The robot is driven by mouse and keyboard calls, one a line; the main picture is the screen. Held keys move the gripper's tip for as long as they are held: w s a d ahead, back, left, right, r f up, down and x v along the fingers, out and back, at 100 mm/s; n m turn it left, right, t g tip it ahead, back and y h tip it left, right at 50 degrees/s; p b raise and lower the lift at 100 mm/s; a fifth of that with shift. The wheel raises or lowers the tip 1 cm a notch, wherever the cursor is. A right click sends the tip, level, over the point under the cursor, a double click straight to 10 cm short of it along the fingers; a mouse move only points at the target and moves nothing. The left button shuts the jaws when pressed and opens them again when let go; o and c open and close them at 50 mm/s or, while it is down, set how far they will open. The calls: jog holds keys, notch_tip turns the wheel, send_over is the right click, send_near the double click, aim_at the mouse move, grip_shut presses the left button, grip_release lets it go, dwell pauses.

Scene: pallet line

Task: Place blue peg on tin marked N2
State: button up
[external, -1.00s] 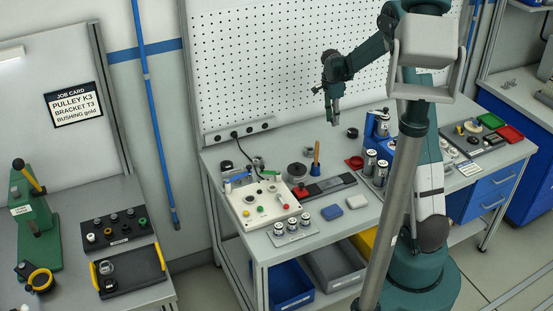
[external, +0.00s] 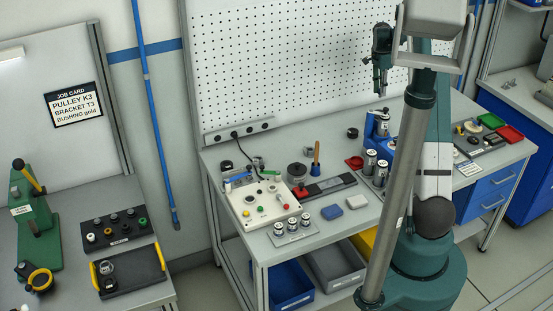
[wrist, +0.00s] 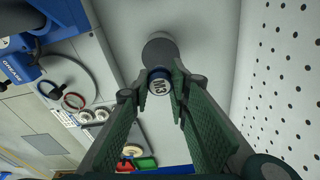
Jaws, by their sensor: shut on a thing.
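My gripper (external: 381,92) is raised above the back of the workbench, in front of the pegboard. In the wrist view its fingers (wrist: 163,84) are shut on a small round blue piece (wrist: 159,86), taken as the blue peg. Its end carries a pale disc with letters that look like M3 or N3. In the external view the held piece is too small to make out. Three small silver tins (external: 292,226) stand on a plate at the bench's front left. Larger silver cans (external: 370,162) stand right of centre. Their marks are unreadable, so I cannot tell which is N2.
A dark round part (external: 352,133) stands on the bench near the pegboard. A white control panel (external: 254,212) fills the left.

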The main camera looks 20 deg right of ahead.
jog(key=shift+s+d+r, duration=0.1)
jog(key=shift+d+r, duration=0.15)
jog(key=shift+d, duration=0.75)
jog(key=shift+f+p, duration=0.4)
jog(key=shift+f, duration=2.75)
jog(key=shift+f, duration=0.1)
jog(key=shift+f, duration=1.75)
jog(key=shift+f, duration=0.15)
jog(key=o, duration=0.9)
